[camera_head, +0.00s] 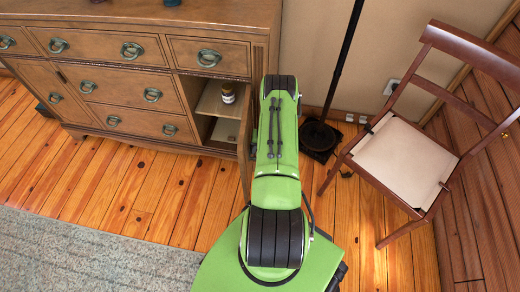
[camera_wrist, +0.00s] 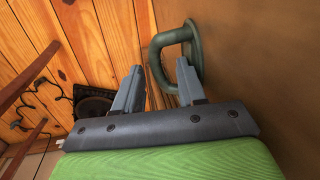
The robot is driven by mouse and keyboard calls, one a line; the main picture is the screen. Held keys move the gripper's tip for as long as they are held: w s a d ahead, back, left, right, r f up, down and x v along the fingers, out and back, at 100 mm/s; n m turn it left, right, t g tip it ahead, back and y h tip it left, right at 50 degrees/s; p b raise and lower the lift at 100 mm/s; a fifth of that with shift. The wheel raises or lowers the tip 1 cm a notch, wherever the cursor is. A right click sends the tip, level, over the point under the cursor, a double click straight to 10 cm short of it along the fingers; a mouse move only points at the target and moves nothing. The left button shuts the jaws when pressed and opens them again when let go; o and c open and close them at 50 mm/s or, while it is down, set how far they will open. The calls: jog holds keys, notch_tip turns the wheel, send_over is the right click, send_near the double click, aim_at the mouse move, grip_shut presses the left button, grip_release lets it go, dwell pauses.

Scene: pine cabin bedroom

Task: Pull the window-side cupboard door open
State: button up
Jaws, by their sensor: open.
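The cupboard door (camera_head: 246,142) at the dresser's right end stands swung open, seen nearly edge-on in the head view. Its outer face (camera_wrist: 265,70) fills the right of the wrist view. A dark green ring handle (camera_wrist: 157,58) sticks out from that face. My gripper (camera_wrist: 159,67) is open. Its fingertips are close to the handle, whose outer bar shows between them in the picture. I cannot tell whether they touch. In the head view my green arm hides the gripper and handle.
A black lamp base (camera_head: 319,138) and a wooden chair (camera_head: 405,160) stand right of my arm. A grey rug (camera_head: 90,255) lies at the lower left. Plank floor (camera_head: 150,190) before the dresser is clear.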

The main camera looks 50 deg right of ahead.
notch_tip(320, 180, up, 16)
jog(key=s+d+p, duration=0.1)
jog(key=s+p, duration=0.1)
jog(key=p, duration=0.3)
jog(key=shift+s+d+f, duration=0.25)
jog(key=shift+s+d, duration=0.05)
